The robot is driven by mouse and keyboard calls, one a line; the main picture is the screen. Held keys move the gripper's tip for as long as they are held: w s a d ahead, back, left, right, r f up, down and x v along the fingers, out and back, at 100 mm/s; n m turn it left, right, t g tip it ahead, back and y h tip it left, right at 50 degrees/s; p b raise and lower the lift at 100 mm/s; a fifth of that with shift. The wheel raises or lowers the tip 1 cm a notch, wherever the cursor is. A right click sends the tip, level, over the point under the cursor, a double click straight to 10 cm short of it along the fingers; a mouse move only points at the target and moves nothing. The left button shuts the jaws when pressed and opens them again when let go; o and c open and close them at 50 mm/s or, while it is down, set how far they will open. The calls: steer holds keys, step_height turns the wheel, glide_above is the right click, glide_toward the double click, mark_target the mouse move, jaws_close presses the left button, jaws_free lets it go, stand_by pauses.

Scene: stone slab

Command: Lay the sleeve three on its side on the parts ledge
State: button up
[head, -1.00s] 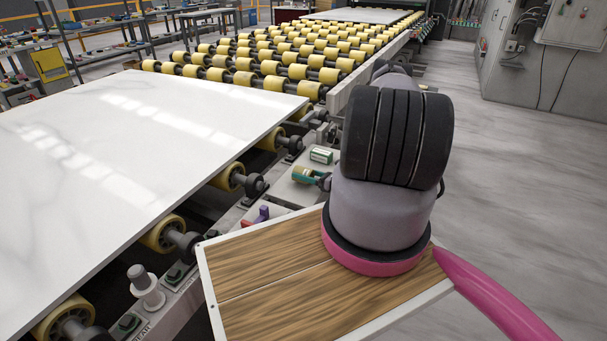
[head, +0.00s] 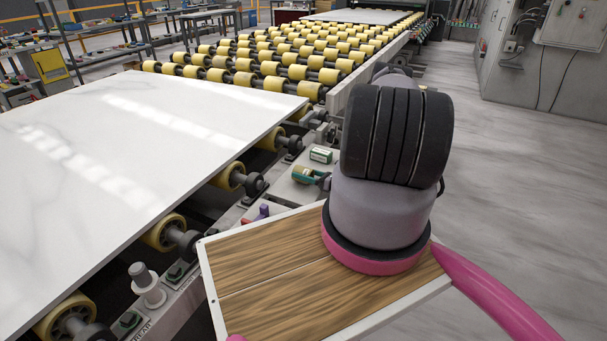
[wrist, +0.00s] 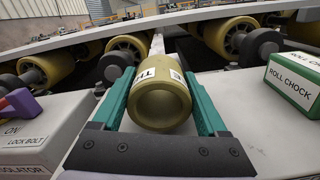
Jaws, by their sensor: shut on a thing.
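The sleeve three (wrist: 160,98) is a dull yellow-green cylinder with a white label whose visible letters begin "TH". It lies on its side between the teal fingers of my gripper (wrist: 161,100), its round end toward the wrist camera. The grey parts ledge (head: 283,193) runs under the sleeve beside the rollers. I cannot tell whether the sleeve touches the ledge.
A green and white roll chock box (wrist: 295,78) stands right of my gripper. A lock bolt isolator box (wrist: 38,128) with a purple handle stands at the left. Yellow rollers (wrist: 45,68) and the white stone slab (head: 120,150) lie beyond the ledge.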

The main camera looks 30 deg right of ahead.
steer(key=shift+s+f, duration=0.3)
steer(key=shift+f, duration=0.55)
steer(key=o, duration=1.4)
steer(key=shift+c, duration=0.2)
steer(key=shift+s, duration=0.1)
steer(key=r+v, duration=0.2)
steer(key=v, duration=0.8)
steer(key=w+a+r+n+g, duration=0.1)
steer(key=a+r+n+g, duration=0.35)
steer(key=r, duration=0.65)
steer(key=w+a+r+n+g, duration=0.2)
steer(key=a+r+n+g, duration=0.3)
steer(key=r, duration=0.6)
steer(key=w+a+r+n+g, duration=0.1)
steer(key=r+n+g, duration=0.2)
steer(key=r+n, duration=0.5)
steer(key=s+a+r+n+h, duration=0.25)
steer(key=s+a+r, duration=0.2)
steer(key=r, duration=0.45)
steer(key=s+a+r+n+h, duration=0.25)
steer(key=s+a+r, duration=0.2)
steer(key=r, duration=0.45)
steer(key=s+a+r+n+t+h, duration=0.2)
steer(key=s+r+n+t+h, duration=0.2)
steer(key=s+r, duration=0.6)
steer(key=s+t, duration=0.1)
steer(key=s, duration=0.2)
steer(key=shift+s+n, duration=0.3)
steer(key=shift+n, duration=0.05)
